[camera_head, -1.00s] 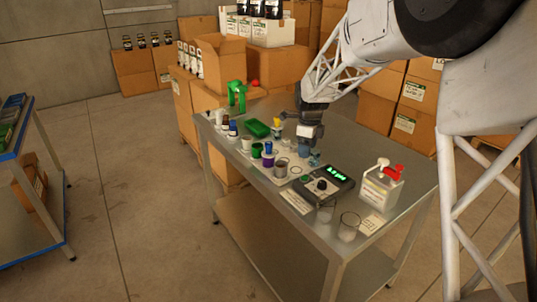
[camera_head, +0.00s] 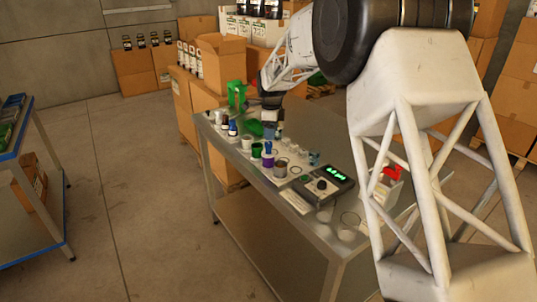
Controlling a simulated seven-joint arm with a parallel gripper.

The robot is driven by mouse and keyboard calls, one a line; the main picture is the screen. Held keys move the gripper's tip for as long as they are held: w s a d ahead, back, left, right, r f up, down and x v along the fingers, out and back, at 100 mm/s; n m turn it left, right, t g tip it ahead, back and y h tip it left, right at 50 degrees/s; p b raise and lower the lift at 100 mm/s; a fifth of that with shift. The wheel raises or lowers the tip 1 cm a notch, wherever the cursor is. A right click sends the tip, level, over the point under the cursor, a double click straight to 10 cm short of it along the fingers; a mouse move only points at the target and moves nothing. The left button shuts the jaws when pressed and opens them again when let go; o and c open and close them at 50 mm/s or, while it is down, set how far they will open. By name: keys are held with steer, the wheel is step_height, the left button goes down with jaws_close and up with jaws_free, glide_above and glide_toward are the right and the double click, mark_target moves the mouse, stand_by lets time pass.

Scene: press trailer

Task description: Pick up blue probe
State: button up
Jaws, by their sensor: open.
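A small blue piece (camera_head: 268,147) stands upright above a purple-based holder in the middle of the table's row of small vessels; I take it to be the blue probe. Another blue-topped item (camera_head: 233,127) stands further left, between small white and dark vessels. My gripper (camera_head: 270,133) points down over the table, just behind and above the middle blue piece. It is open and I see nothing held in it. The fingertips are small and blurred, so I cannot tell how far apart they are from the blue piece.
The metal table (camera_head: 318,232) also bears a meter (camera_head: 322,184) with a green display, glass beakers (camera_head: 347,228) at the front and a red-topped bottle (camera_head: 391,176) partly behind my arm. A green stand (camera_head: 236,95) is at the back left. Cardboard boxes stand behind.

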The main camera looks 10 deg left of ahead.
mark_target(268, 143)
steer(key=shift+w+a, duration=0.15)
steer(key=shift+a, duration=0.3)
steer(key=shift+f, duration=1.35)
steer(key=shift+s+a+f, duration=0.1)
steer(key=shift+f, duration=1.2)
steer(key=shift+s+f, duration=0.1)
steer(key=shift+f, duration=1.2)
